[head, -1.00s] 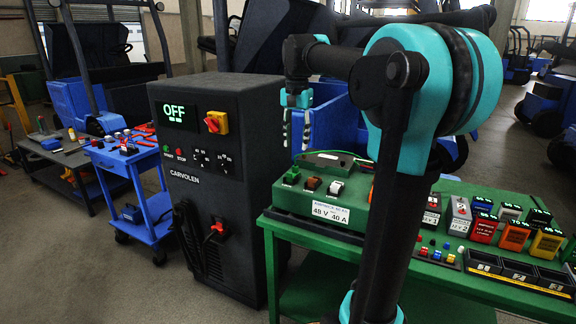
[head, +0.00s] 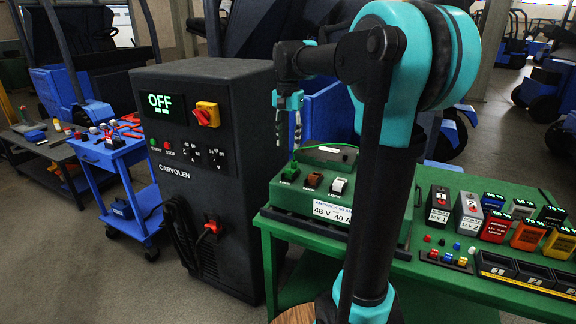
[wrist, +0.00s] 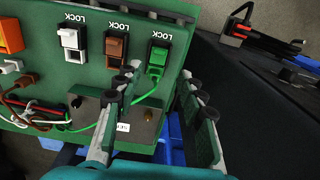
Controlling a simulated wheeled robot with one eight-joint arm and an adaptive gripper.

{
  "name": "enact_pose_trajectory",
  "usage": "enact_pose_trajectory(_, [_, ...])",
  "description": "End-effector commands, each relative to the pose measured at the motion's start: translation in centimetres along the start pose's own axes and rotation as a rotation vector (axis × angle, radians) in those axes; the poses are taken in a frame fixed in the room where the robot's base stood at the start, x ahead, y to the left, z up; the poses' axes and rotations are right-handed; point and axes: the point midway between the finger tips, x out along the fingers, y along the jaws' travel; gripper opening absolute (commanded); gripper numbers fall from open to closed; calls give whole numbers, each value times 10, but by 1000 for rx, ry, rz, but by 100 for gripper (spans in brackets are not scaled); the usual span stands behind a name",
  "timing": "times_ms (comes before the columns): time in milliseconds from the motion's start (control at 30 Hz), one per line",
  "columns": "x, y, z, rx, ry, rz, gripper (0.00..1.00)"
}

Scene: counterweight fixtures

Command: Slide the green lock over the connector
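The green lock (head: 290,172) is the small green piece in the row on the green box (head: 345,207). A green wire (wrist: 92,122) leads toward the slot. I cannot clearly make out the connector or whether the lock covers it. My gripper (head: 288,136) points down above the lock end of the box. In the wrist view my gripper (wrist: 160,84) is open and empty, its fingertips on either side of the lock's line, apart from it.
A brown lock (wrist: 116,48) and a white lock (wrist: 73,42) stand beside the green one. A dark charger cabinet (head: 245,150) reading OFF stands left of the green bench (head: 440,210). Coloured battery blocks (head: 495,226) and black bins (head: 530,273) occupy the bench's right side.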

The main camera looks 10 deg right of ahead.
Motion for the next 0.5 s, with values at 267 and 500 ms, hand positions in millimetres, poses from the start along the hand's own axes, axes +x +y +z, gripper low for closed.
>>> enact_pose_trajectory(267, [55,0,0,0,0,0,40])
enact_pose_trajectory(500, [86,0,0,0,0,0,40])
